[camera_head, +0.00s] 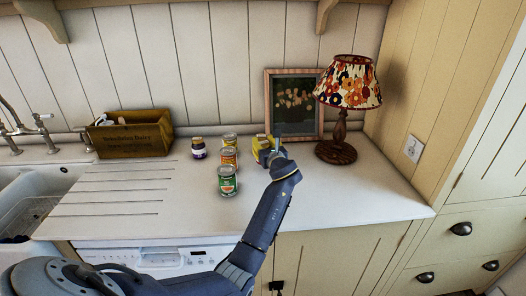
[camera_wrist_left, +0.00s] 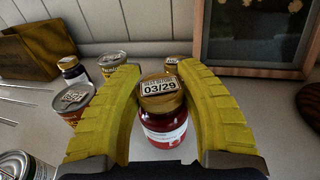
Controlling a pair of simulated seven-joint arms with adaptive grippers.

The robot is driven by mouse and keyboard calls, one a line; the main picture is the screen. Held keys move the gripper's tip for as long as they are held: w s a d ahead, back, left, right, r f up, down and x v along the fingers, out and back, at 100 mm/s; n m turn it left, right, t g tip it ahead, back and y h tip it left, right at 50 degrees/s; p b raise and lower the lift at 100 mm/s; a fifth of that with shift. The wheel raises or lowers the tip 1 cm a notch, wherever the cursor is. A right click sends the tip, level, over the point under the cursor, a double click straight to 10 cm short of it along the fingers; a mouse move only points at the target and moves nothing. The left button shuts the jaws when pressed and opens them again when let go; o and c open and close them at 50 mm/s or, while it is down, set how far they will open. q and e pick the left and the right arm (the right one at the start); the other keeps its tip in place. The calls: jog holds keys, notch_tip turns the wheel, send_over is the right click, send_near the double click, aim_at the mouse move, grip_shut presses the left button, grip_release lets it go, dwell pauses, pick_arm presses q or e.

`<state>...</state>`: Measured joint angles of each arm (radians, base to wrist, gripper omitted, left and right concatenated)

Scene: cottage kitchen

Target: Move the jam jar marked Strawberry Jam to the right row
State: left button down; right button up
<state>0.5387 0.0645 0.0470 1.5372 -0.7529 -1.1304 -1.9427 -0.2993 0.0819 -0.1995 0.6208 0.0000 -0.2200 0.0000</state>
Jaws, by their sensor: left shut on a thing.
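In the left wrist view a jar with red contents and a gold lid (camera_wrist_left: 163,106) stands between the yellow fingers of my left gripper (camera_wrist_left: 160,100). Its lid has a tag reading 03/29; the front label is too small to read. The left gripper (camera_head: 266,149) is shut on this jar at the counter, right of the row of cans, and mostly hides it in the head view. A dark jar with a tan lid (camera_head: 198,149) stands left of the cans; it also shows in the left wrist view (camera_wrist_left: 75,71). My right gripper is not in view.
Several cans, including a green-labelled one (camera_head: 227,184), form a row on the white counter (camera_head: 340,190). Another gold lid (camera_wrist_left: 183,65) shows behind the held jar. A wooden crate (camera_head: 133,140), picture frame (camera_head: 294,108) and lamp (camera_head: 337,148) stand behind. Counter to the right is clear.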

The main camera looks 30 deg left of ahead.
pick_arm(q)
jog(key=shift+f, duration=1.75)
jog(key=shift+f, duration=0.15)
jog(key=c, duration=0.9)
grip_release()
jog(key=shift+o, duration=0.2)
jog(key=v, duration=1.2)
